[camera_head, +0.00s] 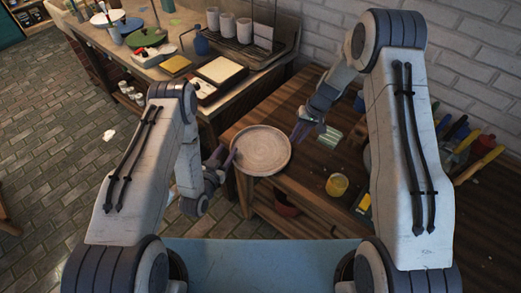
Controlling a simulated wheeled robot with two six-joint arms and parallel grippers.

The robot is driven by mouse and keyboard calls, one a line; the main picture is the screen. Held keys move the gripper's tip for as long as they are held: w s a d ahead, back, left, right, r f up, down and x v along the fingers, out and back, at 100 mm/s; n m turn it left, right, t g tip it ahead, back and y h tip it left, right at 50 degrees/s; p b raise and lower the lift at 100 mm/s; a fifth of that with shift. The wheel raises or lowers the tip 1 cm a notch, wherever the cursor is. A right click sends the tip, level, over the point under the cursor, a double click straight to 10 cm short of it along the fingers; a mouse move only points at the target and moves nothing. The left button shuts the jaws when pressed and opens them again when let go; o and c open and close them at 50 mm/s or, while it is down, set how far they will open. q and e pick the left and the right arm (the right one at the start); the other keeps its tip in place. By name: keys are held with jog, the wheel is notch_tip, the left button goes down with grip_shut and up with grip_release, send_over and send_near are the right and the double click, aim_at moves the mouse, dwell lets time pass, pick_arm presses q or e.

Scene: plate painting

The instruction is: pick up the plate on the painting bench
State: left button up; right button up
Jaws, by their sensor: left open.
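A round, pale beige plate (262,150) lies near the left end of the dark wooden bench (290,192), with its left rim at or slightly past the bench edge. My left gripper (222,160) is open beside the plate's left rim. I cannot tell whether a finger touches the rim. My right gripper (308,133) hangs over the bench just right of the plate, apart from it. Its fingers are small and dark, so their opening is unclear.
Colourful tools (475,150) stand at the far right. A longer workbench behind holds white cups (228,27) and a square pale block (220,70). Brick floor is open at left.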

aim_at(232, 142)
pick_arm(q)
jog(key=shift+x, duration=2.1)
pick_arm(e)
jog(key=shift+x, duration=2.05)
pick_arm(q)
jog(key=shift+s, duration=0.1)
jog(key=c, duration=0.6)
pick_arm(e)
grip_shut()
pick_arm(q)
grip_shut()
jog(key=shift+a, duration=0.1)
jog(key=shift+s+a+f, duration=0.1)
jog(key=shift+s+f, duration=0.05)
jog(key=shift+f, duration=0.05)
pick_arm(e)
jog(key=shift+w+d+r, duration=0.1)
jog(key=shift+w+d, duration=0.05)
jog(key=shift+d, duration=0.05)
